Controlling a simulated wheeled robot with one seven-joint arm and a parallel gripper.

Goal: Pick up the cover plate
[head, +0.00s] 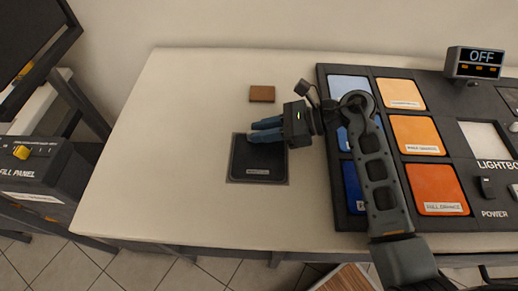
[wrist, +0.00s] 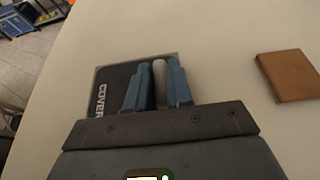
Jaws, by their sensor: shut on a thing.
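The cover plate (head: 258,162) is a dark square with a pale label along its front edge, at the middle of the table. It sits over a slightly larger grey square, and I cannot tell whether it touches it. My gripper (head: 251,131) reaches in from the right, its blue fingers over the plate's back edge. The fingers hide part of the plate.
A brown block (head: 262,93) lies behind the plate and also shows in the wrist view (wrist: 290,75). A lightbox panel (head: 384,150) with blue and orange tiles fills the table's right. An "OFF" display (head: 475,62) stands at its back. The table's left (head: 160,130) is clear.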

